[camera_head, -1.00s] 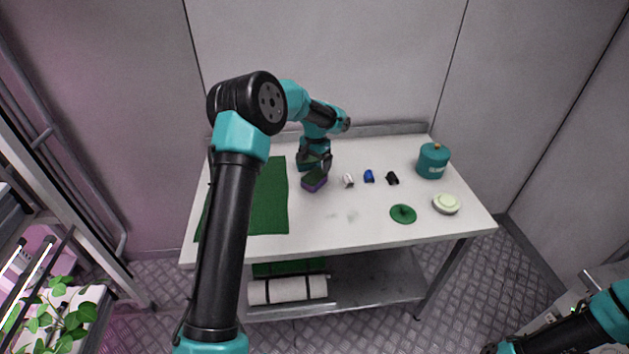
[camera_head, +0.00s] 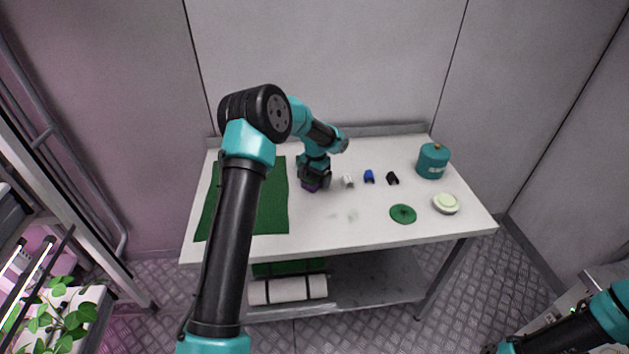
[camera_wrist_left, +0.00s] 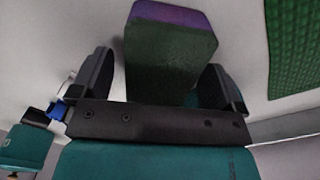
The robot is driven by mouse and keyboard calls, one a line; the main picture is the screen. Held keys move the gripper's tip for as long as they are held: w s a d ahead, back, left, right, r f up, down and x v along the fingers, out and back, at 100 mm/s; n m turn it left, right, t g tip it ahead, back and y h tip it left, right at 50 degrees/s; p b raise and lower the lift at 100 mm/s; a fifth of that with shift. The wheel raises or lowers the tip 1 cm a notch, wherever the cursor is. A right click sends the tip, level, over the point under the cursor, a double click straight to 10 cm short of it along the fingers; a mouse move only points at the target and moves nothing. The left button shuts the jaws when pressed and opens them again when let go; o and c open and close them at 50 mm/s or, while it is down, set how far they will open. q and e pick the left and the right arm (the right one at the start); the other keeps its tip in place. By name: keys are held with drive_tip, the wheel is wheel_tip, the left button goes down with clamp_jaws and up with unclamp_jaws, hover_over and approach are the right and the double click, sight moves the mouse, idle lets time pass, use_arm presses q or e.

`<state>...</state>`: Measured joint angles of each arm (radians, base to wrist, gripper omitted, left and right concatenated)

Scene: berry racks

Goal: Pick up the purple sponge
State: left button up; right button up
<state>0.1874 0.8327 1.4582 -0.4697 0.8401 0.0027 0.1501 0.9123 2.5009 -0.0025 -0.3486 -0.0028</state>
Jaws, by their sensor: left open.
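The purple sponge (camera_head: 310,187) lies on the white table, mostly hidden under my left gripper (camera_head: 316,177) in the head view. In the left wrist view, the sponge (camera_wrist_left: 170,50) shows a dark green face and a purple layer along its far edge. It reaches between the two open fingers of my left gripper (camera_wrist_left: 160,90). A gap shows at the fingers, and I cannot tell whether either one touches the sponge. Part of my right arm shows at the lower right of the head view, but its fingers cannot be made out.
A green mat (camera_head: 262,208) lies left of the sponge. The front middle of the table (camera_head: 330,230) is clear.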

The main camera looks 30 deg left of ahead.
sight(315, 175)
use_arm(q)
drive_tip(key=shift+f, duration=0.15)
idle(0.3)
drive_tip(key=c, duration=1.1)
drive_tip(key=shift+o, duration=0.2)
drive_tip(key=shift+r, duration=0.55)
wheel_tip(315, 175, up, 3)
drive_tip(key=shift+f, duration=0.15)
drive_tip(key=s+d, duration=0.2)
drive_tip(key=s, duration=0.2)
drive_tip(key=s+d, duration=0.3)
drive_tip(key=s, duration=0.2)
drive_tip(key=s+d+r, duration=0.1)
drive_tip(key=s+d, duration=0.2)
drive_tip(key=s, duration=0.1)
drive_tip(key=shift+s+d+r, duration=0.1)
drive_tip(key=shift+s+d, duration=0.05)
drive_tip(key=shift+s, duration=0.2)
